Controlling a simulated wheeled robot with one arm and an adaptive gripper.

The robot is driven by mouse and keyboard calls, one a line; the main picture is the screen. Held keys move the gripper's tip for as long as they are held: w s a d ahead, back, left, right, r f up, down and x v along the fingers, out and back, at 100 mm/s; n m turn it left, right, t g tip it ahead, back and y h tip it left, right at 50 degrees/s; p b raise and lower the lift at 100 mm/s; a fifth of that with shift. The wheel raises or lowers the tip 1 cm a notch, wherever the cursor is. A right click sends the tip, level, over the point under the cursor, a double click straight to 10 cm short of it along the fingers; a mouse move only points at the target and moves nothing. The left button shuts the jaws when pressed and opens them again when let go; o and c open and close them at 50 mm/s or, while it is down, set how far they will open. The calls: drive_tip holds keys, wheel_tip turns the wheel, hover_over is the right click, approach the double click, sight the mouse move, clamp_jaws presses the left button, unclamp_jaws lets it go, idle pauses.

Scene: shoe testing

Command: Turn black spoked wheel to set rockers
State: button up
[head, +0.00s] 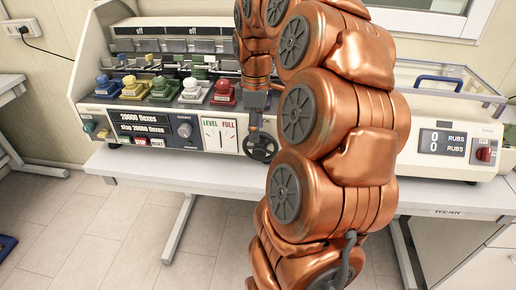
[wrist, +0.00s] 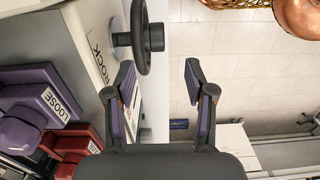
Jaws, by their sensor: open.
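The black spoked wheel (head: 261,146) is on the front of the long machine, at the right end of its panel. In the wrist view the wheel (wrist: 139,36) shows nearly edge-on at the top, with a dark knob on its rim and a shaft into the panel. My gripper (wrist: 158,78) is open and empty, its two fingers spread apart. The left fingertip is close below the wheel's rim; I cannot tell whether they touch. The rockers are not clearly visible.
Coloured clamps, including a red one (head: 222,93), line the machine's top edge. A purple clamp marked LOOSE (wrist: 35,112) is left of my gripper. The LEVEL/FULL gauge (head: 219,134) is left of the wheel. A rub counter machine (head: 450,142) stands right. The floor in front is free.

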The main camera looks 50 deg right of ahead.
sight(258, 146)
drive_tip(key=shift+d, duration=0.35)
drive_tip(key=shift+d+f, duration=0.1)
drive_tip(key=shift+f, duration=0.2)
drive_tip(key=shift+f+p, duration=1.15)
drive_tip(key=shift+f, duration=2.4)
drive_tip(key=shift+f, duration=0.1)
drive_tip(key=c, duration=1)
